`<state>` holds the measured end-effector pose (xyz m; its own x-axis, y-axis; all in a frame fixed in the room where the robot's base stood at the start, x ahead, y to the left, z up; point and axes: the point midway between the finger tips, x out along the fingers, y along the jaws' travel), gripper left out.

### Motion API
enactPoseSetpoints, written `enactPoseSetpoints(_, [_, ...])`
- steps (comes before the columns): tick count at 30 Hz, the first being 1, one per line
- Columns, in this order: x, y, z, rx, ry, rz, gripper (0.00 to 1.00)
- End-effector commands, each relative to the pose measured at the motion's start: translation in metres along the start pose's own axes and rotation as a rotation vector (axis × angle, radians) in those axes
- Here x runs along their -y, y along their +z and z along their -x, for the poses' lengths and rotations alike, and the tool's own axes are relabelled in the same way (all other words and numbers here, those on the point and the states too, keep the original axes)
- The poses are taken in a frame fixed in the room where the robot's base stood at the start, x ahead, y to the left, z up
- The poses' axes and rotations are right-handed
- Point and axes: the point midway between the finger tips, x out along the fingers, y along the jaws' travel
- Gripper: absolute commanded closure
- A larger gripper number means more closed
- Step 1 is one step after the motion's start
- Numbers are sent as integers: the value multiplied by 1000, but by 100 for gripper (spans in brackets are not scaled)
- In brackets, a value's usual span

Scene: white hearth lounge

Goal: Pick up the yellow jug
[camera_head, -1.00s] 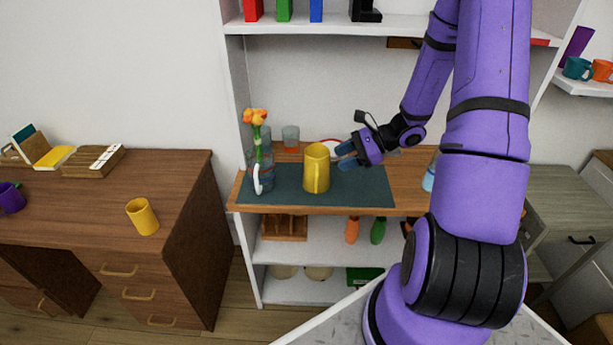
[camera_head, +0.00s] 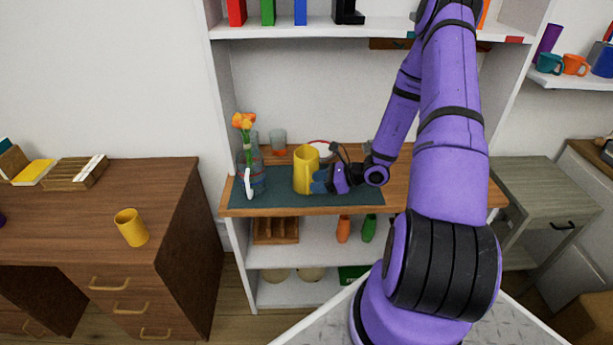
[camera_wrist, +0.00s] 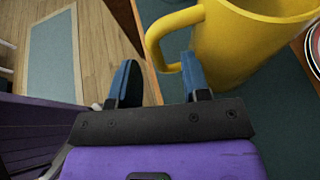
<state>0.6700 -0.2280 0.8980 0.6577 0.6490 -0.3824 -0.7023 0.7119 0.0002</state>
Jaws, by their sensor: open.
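The yellow jug (camera_head: 304,168) stands upright on a dark teal mat (camera_head: 345,196) on the wooden shelf. In the wrist view the jug (camera_wrist: 240,45) fills the upper right, with its handle (camera_wrist: 155,40) towards the left. My gripper (camera_head: 318,182) is at the jug's right side in the head view. In the wrist view its two blue fingers (camera_wrist: 158,75) are apart with nothing between them, just below the handle. The right finger overlaps the jug in the picture; I cannot tell whether it touches.
A vase with orange flowers (camera_head: 246,150) stands left of the jug, with a white-handled item (camera_head: 248,184) in front of it. A yellow mug (camera_head: 131,228) is on the left desk (camera_head: 175,200). The mat's right part is clear.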

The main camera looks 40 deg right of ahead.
Motion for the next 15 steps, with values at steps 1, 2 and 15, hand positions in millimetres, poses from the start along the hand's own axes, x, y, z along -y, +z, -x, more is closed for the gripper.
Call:
enactPoseSetpoints(1, [0,0,-3,1,1,0,57])
enactPoseSetpoints(2, [-1,1,-6,1,2,1,57])
enactPoseSetpoints(15, [-4,5,-52,0,2,1,57])
